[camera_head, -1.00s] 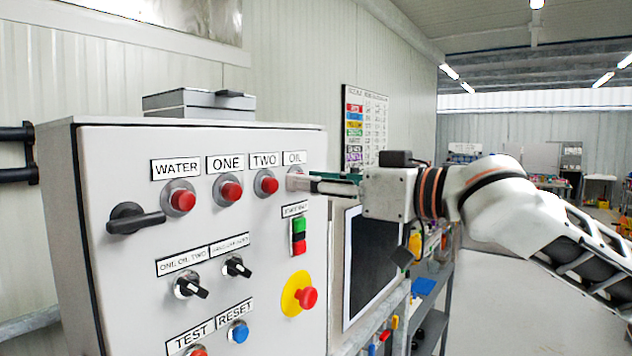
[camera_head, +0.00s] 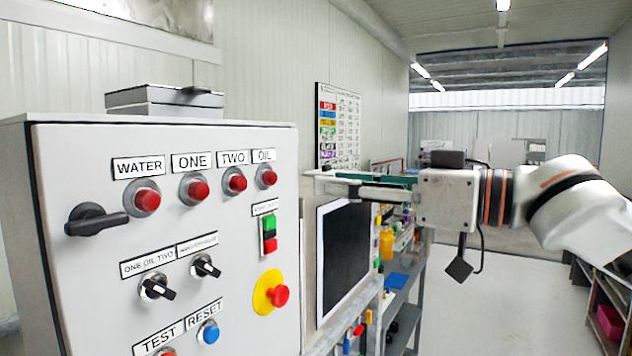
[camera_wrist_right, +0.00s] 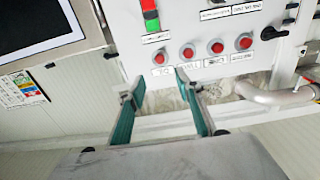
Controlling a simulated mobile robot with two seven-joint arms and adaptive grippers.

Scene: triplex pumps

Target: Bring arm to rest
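My right gripper (camera_head: 325,184) is to the right of the grey control panel (camera_head: 90,270) in the head view, at about the height of its upper row of red buttons. Its arm comes in from the right edge. In the right wrist view its two green-lined fingers (camera_wrist_right: 158,85) stand apart with nothing between them. The nearest button in the head view is the red OIL button (camera_head: 267,176), apart from the fingertips. My left gripper is not in view.
A black screen (camera_head: 343,248) stands right of the panel, below my right gripper. Shelves (camera_head: 408,310) with small items stand behind it. A yellow-ringed stop button (camera_head: 279,295) sticks out of the panel.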

